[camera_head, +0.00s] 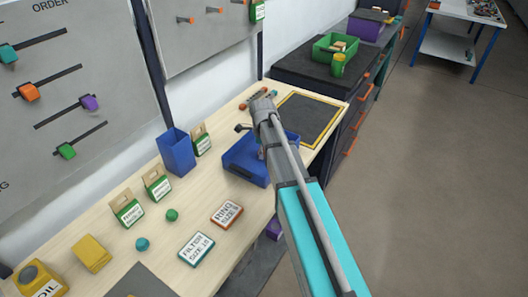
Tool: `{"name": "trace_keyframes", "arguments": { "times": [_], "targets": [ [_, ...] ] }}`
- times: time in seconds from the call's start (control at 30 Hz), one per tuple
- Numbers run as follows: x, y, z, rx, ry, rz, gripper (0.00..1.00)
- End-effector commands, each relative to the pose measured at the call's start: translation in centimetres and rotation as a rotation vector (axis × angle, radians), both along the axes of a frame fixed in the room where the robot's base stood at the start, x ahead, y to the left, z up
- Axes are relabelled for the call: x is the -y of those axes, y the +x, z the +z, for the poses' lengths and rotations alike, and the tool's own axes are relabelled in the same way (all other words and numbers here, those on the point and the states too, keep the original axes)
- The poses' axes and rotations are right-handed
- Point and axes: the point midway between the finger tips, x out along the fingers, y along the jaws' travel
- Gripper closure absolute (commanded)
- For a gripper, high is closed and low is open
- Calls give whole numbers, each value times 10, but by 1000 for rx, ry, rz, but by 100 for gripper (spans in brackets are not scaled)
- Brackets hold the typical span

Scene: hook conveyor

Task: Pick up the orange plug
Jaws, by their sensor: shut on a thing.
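My arm reaches from the lower right over the workbench, its grey end above the blue open bin (240,168). A small dark part of my gripper (243,128) seems to show at the left of the arm's end, above the bin's far edge. The rest of the gripper is hidden behind the arm. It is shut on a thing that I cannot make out. A small orange round piece (243,107) lies on the bench behind the bin; I cannot tell if it is the orange plug. An orange knob (29,92) sits on the wall board marked ORDER.
A tall blue container (176,152) stands at the wall. A yellow-edged dark mat (308,118) lies right of the arm. A green bin (335,48) stands beyond.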

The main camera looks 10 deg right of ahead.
Motion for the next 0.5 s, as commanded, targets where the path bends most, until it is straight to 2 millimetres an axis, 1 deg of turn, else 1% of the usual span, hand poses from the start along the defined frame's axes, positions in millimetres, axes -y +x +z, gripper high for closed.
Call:
{"name": "trace_keyframes", "arguments": {
  "times": [0.27,0.5],
  "targets": [
    [0,0,12,0,0,0,83],
    [0,0,32,0,0,0,83]
  ]
}}
